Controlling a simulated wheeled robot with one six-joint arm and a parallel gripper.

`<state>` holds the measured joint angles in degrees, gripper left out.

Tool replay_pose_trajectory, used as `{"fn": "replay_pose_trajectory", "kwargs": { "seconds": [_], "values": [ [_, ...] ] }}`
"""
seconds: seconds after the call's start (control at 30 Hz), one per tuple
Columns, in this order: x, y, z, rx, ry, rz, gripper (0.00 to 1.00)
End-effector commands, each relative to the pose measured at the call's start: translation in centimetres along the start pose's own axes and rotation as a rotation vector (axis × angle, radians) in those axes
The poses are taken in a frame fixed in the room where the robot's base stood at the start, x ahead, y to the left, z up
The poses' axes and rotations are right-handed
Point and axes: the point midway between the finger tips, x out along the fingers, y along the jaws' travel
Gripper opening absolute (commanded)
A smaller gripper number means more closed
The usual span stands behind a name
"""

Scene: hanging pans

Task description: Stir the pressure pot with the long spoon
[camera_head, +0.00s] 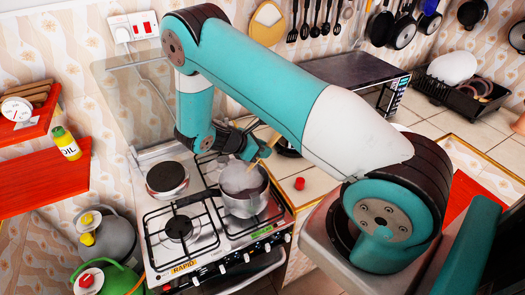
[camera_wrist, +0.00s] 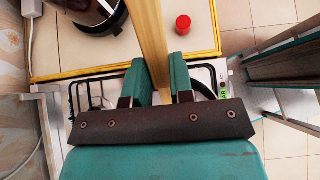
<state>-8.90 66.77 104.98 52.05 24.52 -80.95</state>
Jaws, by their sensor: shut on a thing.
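The pressure pot (camera_head: 243,205) is a silver pot on the front right burner of the stove. My gripper (camera_head: 250,150) is above and slightly behind the pot in the head view. In the wrist view my gripper (camera_wrist: 158,84) is shut on the long spoon (camera_wrist: 152,40), whose pale wooden handle stands between the two teal fingers. A short piece of the spoon (camera_head: 264,153) shows beside the gripper in the head view. The spoon's lower end is hidden, so I cannot tell how deep it reaches in the pot.
The stove (camera_head: 190,254) has black grates and a round plate (camera_head: 167,178) at rear left. A small red object (camera_head: 299,183) sits on the tiled counter right of the pot. Utensils and pans hang on the back wall.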

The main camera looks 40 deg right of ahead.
Motion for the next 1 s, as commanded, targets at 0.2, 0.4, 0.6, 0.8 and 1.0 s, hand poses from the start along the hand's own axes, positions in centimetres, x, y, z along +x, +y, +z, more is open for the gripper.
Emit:
{"fn": "replay_pose_trajectory", "kwargs": {
  "seconds": [0.2,0.4,0.6,0.8,1.0],
  "values": [
    [-1.7,0.0,2.2,0.000,0.000,0.000,0.01],
    [-3.0,0.0,3.8,0.000,0.000,0.000,0.01],
    [-4.0,0.1,5.2,0.002,0.000,0.001,0.01],
    [-4.7,0.0,6.0,0.000,0.000,0.001,0.01],
    [-4.7,0.0,6.0,0.000,-0.001,0.000,0.01]
  ]
}}
